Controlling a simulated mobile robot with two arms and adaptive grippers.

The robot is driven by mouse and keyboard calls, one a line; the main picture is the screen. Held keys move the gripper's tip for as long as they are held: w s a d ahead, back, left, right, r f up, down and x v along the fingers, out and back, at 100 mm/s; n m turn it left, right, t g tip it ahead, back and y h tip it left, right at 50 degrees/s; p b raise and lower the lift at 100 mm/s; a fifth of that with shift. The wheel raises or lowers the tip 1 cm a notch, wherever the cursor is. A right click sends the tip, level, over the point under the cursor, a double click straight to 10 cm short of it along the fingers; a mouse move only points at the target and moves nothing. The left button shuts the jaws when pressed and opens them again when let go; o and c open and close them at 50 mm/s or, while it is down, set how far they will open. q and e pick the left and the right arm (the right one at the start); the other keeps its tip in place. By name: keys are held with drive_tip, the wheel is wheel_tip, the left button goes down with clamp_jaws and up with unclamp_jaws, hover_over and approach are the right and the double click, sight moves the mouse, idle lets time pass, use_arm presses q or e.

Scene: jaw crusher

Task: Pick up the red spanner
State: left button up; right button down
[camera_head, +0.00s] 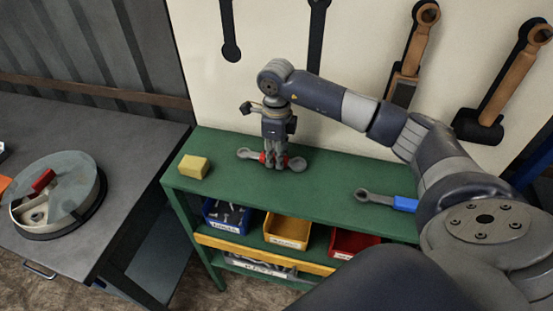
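The red spanner (262,157) lies on the green bench top, with a grey ring end out to each side and its red handle in the middle. My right gripper (274,164) points straight down over the middle of the handle. Its fingers reach the handle and hide part of it. The fingers look close together, but I cannot tell whether they are closed on the handle or only around it. The spanner appears to be at bench level. My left gripper is not in view.
A blue-handled spanner (388,200) lies to the right on the green bench (320,188). A yellow block (194,167) sits at its left end. Blue, yellow and red bins stand below. Large tools hang on the wall behind. A grey table (100,137) holds a round container (62,199).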

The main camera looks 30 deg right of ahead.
drive_tip(key=shift+w+r, duration=0.1)
drive_tip(key=shift+r+b, duration=0.2)
drive_tip(key=shift+b, duration=0.1)
drive_tip(key=r+b, duration=0.2)
drive_tip(key=shift+a+r, duration=0.2)
drive_tip(key=shift+r, duration=0.15)
use_arm(q)
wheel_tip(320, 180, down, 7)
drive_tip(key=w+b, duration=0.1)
drive_tip(key=b, duration=0.3)
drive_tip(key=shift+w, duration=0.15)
use_arm(e)
drive_tip(key=s+a+r, duration=0.1)
drive_tip(key=s+a, duration=0.9)
drive_tip(key=a, duration=0.2)
drive_tip(key=shift+a+r, duration=0.15)
drive_tip(key=shift+r, duration=0.2)
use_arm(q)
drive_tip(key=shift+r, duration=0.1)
